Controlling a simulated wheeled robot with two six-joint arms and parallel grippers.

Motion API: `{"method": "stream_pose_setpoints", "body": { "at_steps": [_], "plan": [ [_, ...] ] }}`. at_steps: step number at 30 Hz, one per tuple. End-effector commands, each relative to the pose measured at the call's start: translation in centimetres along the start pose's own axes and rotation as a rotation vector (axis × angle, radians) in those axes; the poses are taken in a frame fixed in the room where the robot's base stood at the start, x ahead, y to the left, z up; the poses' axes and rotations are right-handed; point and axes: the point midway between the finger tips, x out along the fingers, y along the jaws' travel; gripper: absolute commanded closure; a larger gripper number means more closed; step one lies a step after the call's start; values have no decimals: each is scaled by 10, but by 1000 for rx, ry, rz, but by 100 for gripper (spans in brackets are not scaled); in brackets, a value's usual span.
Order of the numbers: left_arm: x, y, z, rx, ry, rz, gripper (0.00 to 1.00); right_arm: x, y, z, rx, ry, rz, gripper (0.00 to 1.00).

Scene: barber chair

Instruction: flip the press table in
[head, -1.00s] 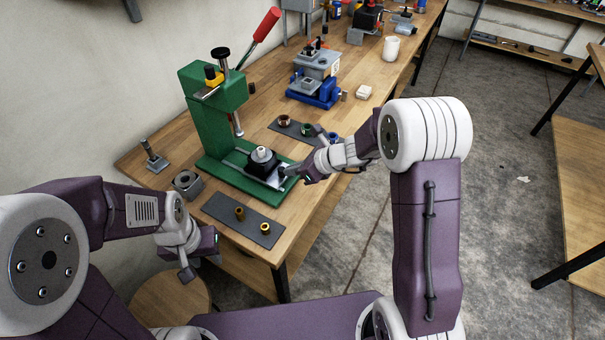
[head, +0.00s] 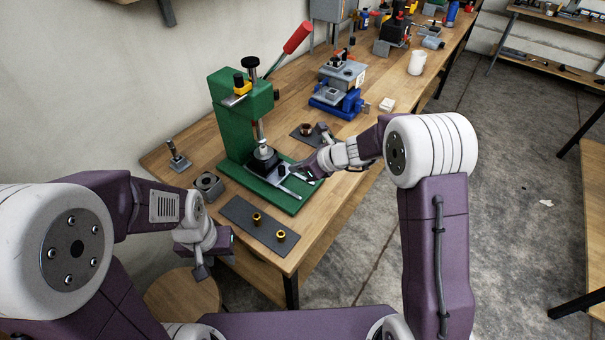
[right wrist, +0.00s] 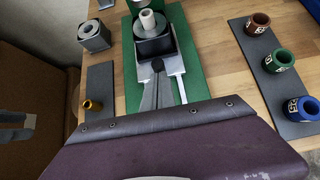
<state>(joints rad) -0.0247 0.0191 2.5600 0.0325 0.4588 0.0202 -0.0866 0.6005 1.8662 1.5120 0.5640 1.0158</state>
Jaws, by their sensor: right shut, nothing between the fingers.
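The green press (head: 236,130) stands on the wooden bench with a red-handled lever. Its table, a metal plate (right wrist: 171,66) with a black block (head: 262,166), lies on the green base below the ram. A pale cylinder on a round grey piece (right wrist: 149,26) sits on the block, and in the head view it is close under the ram; contact cannot be told. My right gripper (head: 290,172) is shut and empty at the table's front, its tips (right wrist: 157,72) at a black knob (right wrist: 157,64). My left gripper (head: 200,268) hangs left of the bench; its fingers are unclear.
A dark mat with two brass rings (head: 240,220) lies in front of the press. A dark strip with coloured rings (right wrist: 280,70) lies to its right. A grey block (head: 209,186) is at the left, a blue-based fixture (head: 338,100) behind.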

Motion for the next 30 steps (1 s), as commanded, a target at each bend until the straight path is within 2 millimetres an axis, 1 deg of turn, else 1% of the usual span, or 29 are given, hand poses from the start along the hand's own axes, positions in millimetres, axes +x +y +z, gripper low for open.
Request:
{"method": "stream_pose_setpoints", "body": {
  "at_steps": [1,3,6,10,14,30],
  "plan": [
    [-1,0,0,0,0,0,64,-12,0,1,-1,-2,-3,100],
    [-2,0,0,0,0,0,64,-27,-1,1,0,-2,-3,100],
    [-3,0,0,0,0,0,64,-43,0,1,-1,-2,-2,100],
    [-4,0,0,0,0,0,64,-55,0,0,0,-1,-1,100],
    [-4,0,0,0,0,0,64,-59,1,0,-1,0,0,100],
    [-4,0,0,0,0,0,64,-58,1,0,-1,-1,0,100]
  ]
}}
